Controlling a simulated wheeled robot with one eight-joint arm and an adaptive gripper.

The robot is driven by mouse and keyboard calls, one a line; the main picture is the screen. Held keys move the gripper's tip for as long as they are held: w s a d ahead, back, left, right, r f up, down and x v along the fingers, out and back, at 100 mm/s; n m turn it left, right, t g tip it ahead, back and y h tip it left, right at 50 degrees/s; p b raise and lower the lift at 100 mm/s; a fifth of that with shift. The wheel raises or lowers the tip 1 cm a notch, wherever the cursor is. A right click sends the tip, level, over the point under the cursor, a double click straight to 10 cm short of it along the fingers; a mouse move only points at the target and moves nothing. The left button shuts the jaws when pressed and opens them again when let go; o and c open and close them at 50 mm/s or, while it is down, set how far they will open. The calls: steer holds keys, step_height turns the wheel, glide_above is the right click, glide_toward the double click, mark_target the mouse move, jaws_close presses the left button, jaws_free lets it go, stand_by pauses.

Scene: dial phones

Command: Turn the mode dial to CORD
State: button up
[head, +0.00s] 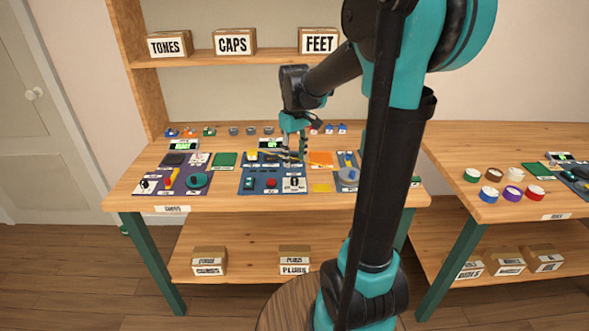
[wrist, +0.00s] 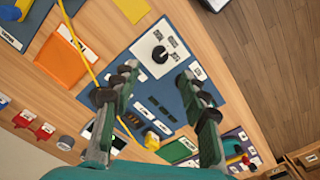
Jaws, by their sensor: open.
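The mode dial (wrist: 160,54) is a small black knob on a white plate (wrist: 150,64) with several dark labels around it. The labels are too small to read. The dial also shows in the head view (head: 294,183), at the front right of the middle blue mat (head: 260,190). My gripper (wrist: 158,78) is open and empty in the wrist view. Its two fingers stand apart on either side of the plate's lower part, with the dial beyond the fingertips. In the head view my gripper (head: 293,158) hangs over the back of that mat, apart from the dial.
An orange square (head: 320,158) and a yellow square (head: 321,188) lie right of the mat. A red button (head: 271,183) sits left of the dial. A purple mat (head: 180,187) with parts is further left.

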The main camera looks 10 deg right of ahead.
steer(key=shift+r, duration=1.8)
